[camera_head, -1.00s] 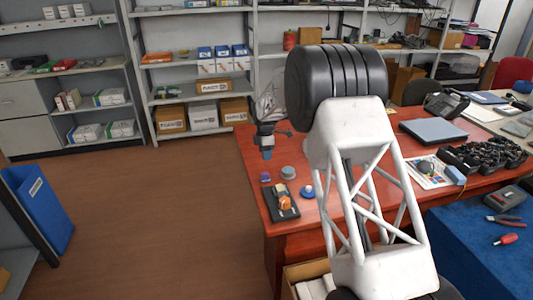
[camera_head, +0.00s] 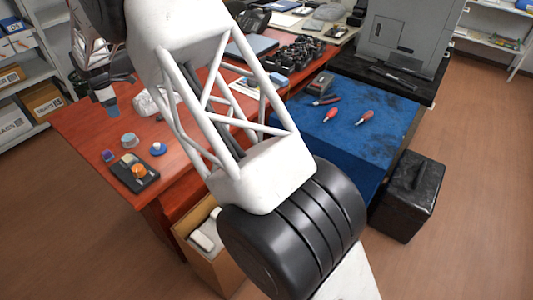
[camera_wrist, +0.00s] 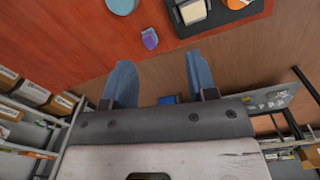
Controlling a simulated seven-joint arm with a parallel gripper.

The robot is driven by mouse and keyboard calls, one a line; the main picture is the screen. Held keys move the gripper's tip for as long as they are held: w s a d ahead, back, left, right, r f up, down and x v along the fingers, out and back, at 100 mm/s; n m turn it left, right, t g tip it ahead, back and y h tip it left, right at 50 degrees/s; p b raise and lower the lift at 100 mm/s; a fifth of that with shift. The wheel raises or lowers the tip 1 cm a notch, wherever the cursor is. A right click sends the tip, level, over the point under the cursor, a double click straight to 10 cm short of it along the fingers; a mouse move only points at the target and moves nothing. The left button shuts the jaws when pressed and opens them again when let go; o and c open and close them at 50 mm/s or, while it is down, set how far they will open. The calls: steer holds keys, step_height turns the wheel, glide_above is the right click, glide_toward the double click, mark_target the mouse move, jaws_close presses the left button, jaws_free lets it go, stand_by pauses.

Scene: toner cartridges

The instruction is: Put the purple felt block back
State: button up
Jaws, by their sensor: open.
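The purple felt block (camera_head: 108,156) lies on the red table near its left edge, just outside the dark tray (camera_head: 149,180). In the wrist view the purple block (camera_wrist: 150,38) shows above the fingers, apart from the tray (camera_wrist: 222,17). The tray holds a cream block (camera_head: 128,159) and an orange piece (camera_head: 138,170). My gripper (camera_head: 110,108) is above the table, behind the tray in the head view. Its blue fingers (camera_wrist: 162,82) are spread in the wrist view, with nothing held between them.
A grey-blue round piece (camera_head: 129,140) and a blue round piece with a white top (camera_head: 158,149) stand beside the tray. An open carton (camera_head: 214,262) stands below the table. My arm hides part of the table. Shelves (camera_wrist: 32,97) stand at the left.

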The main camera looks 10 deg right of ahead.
steer(key=s+d+r+m, duration=0.25)
steer(key=d+r, duration=0.35)
steer(key=d, duration=0.4)
steer(key=s+d+r+m, duration=0.2)
steer(key=d+r+m, duration=0.1)
steer(key=d+r, duration=0.55)
steer(key=s+d+r+m+t, duration=0.1)
steer(key=s+d+r+m, duration=0.2)
steer(key=s+d, duration=0.5)
steer(key=s+d+r+m, duration=0.3)
steer(key=d, duration=0.8)
steer(key=s+d+f+m, duration=0.1)
steer(key=s+d+m, duration=0.3)
steer(key=s+d, duration=0.3)
steer(key=s+d+f+m+t, duration=0.1)
steer(key=s+d+m, duration=0.3)
steer(key=s, duration=1.2)
steer(key=s+d+f+m, duration=0.2)
steer(key=s+d+m, duration=0.2)
steer(key=s+d, duration=0.7)
steer(key=shift+s+d+f+m, duration=0.25)
steer(key=shift+d+m, duration=0.1)
steer(key=shift+d, duration=0.2)
